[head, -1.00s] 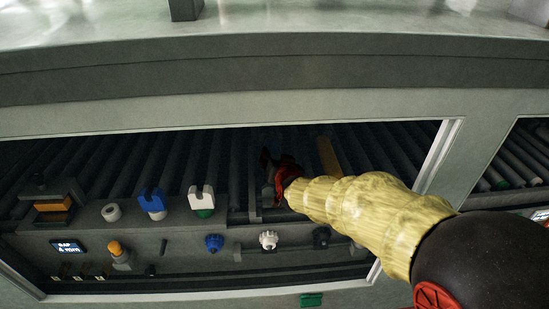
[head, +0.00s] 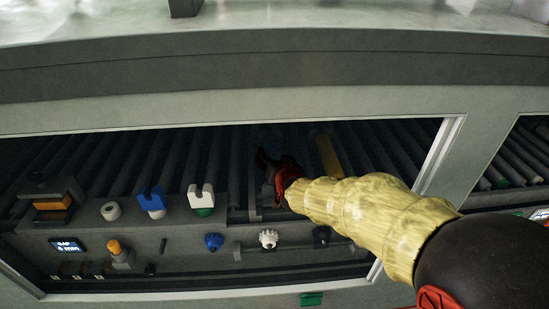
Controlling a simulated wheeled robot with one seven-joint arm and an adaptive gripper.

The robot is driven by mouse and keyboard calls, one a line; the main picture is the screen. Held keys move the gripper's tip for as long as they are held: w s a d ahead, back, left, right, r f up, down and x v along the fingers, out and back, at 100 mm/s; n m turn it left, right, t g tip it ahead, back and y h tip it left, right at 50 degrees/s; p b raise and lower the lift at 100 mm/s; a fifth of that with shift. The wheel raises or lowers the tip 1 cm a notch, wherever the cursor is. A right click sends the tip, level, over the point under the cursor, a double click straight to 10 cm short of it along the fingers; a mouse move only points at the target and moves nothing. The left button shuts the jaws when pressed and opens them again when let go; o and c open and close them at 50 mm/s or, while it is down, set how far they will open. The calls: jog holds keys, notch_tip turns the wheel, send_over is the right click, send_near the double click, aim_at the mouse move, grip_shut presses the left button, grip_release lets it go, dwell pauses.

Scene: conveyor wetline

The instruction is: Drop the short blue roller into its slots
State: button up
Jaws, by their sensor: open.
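My gripper (head: 271,169), dark with red parts, is over the conveyor rollers near the middle of the opening. It is open, and I see nothing held between its fingers. The pale yellow sleeve of my arm hides part of the bed to its right. I cannot make out a short blue roller. The slots are too dark to tell apart near my gripper. A blue forked piece (head: 152,203) stands on the ledge to the left, and a blue knob-like piece (head: 214,242) is on the front panel.
Grey rollers (head: 180,158) fill the bed, with a tan roller (head: 328,156) right of my gripper. A white-and-green forked piece (head: 202,200), a white ring (head: 111,211) and an orange-topped block (head: 52,205) stand on the left ledge. The frame's light edge (head: 437,155) bounds the opening.

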jog(key=v, duration=1.1)
jog(key=shift+s+r, duration=0.15)
jog(key=shift+s, duration=0.2)
jog(key=shift+d, duration=0.1)
jog(key=shift+s+r, duration=0.25)
jog(key=shift+r, duration=0.05)
jog(key=s+d+r+g+p, duration=0.1)
jog(key=s+d, duration=0.3)
jog(key=s, duration=0.5)
jog(key=s+d+r+n+g+h+p, duration=0.1)
jog(key=s+d+r+g+p, duration=0.1)
jog(key=s, duration=0.7)
jog(key=s+d+r+n+g+p, duration=0.1)
jog(key=s+d+g, duration=0.3)
jog(key=s, duration=0.5)
jog(key=shift+s+d+r+g+h+p, duration=0.2)
jog(key=shift+d+r+g+h+p, duration=0.15)
jog(key=shift+d+p, duration=0.65)
